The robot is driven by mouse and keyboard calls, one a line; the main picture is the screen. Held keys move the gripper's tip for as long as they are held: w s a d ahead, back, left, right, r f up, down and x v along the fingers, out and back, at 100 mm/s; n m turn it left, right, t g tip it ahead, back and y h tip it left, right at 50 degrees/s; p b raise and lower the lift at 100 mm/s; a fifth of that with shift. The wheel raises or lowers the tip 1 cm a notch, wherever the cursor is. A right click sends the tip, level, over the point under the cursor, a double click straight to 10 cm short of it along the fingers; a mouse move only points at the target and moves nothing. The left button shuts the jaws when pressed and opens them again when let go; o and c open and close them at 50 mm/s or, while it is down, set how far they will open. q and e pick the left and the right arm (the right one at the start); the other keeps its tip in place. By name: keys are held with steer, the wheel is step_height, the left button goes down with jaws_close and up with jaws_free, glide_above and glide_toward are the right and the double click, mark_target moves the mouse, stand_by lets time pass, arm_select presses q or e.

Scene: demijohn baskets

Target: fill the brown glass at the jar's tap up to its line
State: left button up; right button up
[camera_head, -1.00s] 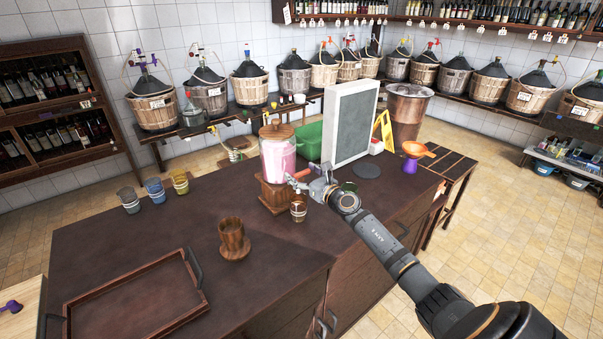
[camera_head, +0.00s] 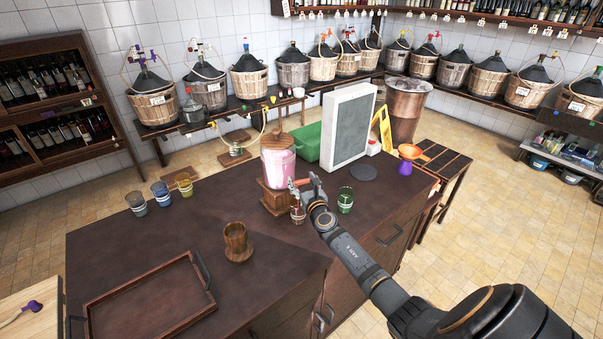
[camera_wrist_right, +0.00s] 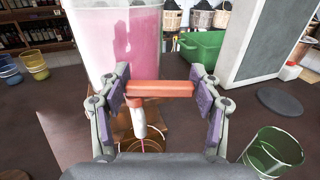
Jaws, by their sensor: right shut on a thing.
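The jar (camera_head: 278,162) of pink drink stands on a wooden stand with its tap facing the front. My right gripper (camera_head: 303,186) is at the tap, its fingers shut on the red tap handle (camera_wrist_right: 160,88), which spans between the purple pads in the wrist view. A thin pink stream runs down from the white spout (camera_wrist_right: 139,123). The brown glass (camera_head: 298,215) stands under the tap; in the wrist view the gripper's body hides most of it. Its line and fill level cannot be made out. My left gripper is not in view.
A green glass (camera_head: 345,200) stands close to the right of my right gripper. A wooden cup (camera_head: 236,240) and a tray (camera_head: 150,304) are front left. Several coloured glasses stand at the counter's left edge. A framed board (camera_head: 348,125) stands behind right.

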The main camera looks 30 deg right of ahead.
steer(key=o, duration=1.2)
steer(key=v, duration=1.2)
